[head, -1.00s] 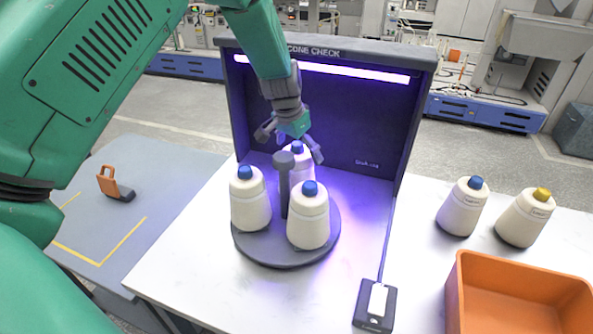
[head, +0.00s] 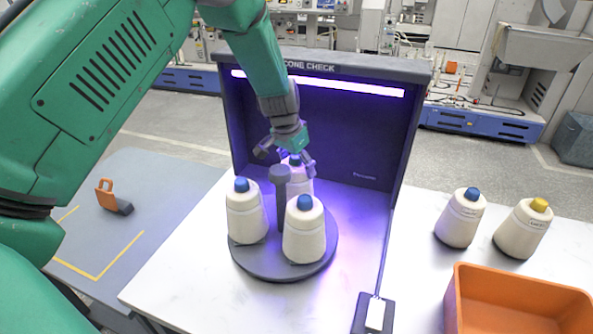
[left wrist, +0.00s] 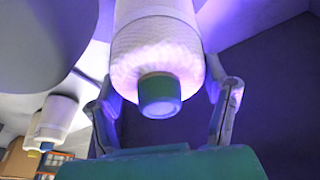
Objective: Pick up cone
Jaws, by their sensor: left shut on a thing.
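My left gripper (head: 287,160) reaches down from above over the rear cone of a round grey turntable (head: 285,270). It is shut on this rear cone (head: 303,186), a white cone partly hidden by the gripper and the centre post. In the left wrist view the cone (left wrist: 158,50) lies between the two fingers (left wrist: 160,88), its coloured tip toward the palm. Two more white cones with blue tips stand on the turntable, one at left (head: 247,216) and one in front (head: 304,236). My right gripper is not in view.
A dark inspection booth (head: 345,130) with a lit tube surrounds the turntable's back. A grey post (head: 281,205) rises at its centre. At right stand a blue-tipped cone (head: 461,219), a yellow-tipped cone (head: 523,229) and an orange bin (head: 520,300). A switch box (head: 374,316) lies in front.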

